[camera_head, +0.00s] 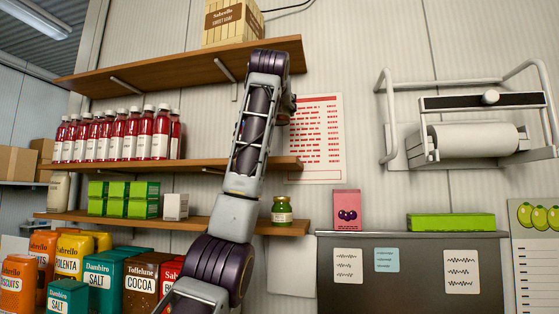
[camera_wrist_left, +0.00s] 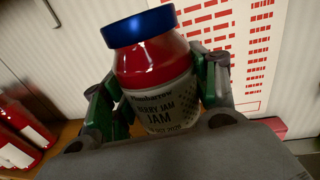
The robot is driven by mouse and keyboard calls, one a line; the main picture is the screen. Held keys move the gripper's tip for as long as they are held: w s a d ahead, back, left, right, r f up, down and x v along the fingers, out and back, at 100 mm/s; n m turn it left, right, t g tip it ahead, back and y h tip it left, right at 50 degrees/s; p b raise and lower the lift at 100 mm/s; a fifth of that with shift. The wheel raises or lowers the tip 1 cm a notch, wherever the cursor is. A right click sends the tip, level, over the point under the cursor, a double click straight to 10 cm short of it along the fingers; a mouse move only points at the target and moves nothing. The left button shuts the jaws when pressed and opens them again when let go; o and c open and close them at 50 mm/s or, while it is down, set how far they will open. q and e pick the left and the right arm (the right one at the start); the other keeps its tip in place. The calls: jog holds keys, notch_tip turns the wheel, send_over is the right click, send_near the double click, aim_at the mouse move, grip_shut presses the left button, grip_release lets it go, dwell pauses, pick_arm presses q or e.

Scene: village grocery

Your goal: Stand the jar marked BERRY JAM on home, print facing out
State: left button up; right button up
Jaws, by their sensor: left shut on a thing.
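The BERRY JAM jar (camera_wrist_left: 160,70) has a blue lid, red contents and a pale label, and fills the middle of the left wrist view. Its print faces the wrist camera. My left gripper (camera_wrist_left: 158,92) is shut on it, with a green finger on each side. In the head view my left arm rises in front of the shelves, and its gripper end (camera_head: 287,104) is mostly behind the arm, near the right end of the middle shelf (camera_head: 280,163). The jar is hidden there. I cannot tell whether its base touches the shelf. No spot marked home is legible. My right gripper is not in view.
Red bottles (camera_head: 115,136) line the middle shelf's left. Green boxes (camera_head: 122,198), a white box (camera_head: 176,206) and a green jar (camera_head: 282,212) stand on the lower shelf (camera_head: 195,222). The top shelf (camera_head: 180,66) overhangs. A red-printed sheet (camera_head: 318,140) hangs on the wall behind.

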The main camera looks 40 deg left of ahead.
pick_arm(q)
jog(key=shift+a+f, duration=0.1)
jog(key=shift+f, duration=0.2)
jog(key=shift+s, duration=0.1)
jog(key=shift+f, duration=0.4)
jog(key=shift+f+b, duration=0.3)
jog(key=shift+f, duration=2.2)
jog(key=shift+f, duration=0.15)
jog(key=shift+f, duration=1.9)
jog(key=shift+f, duration=0.15)
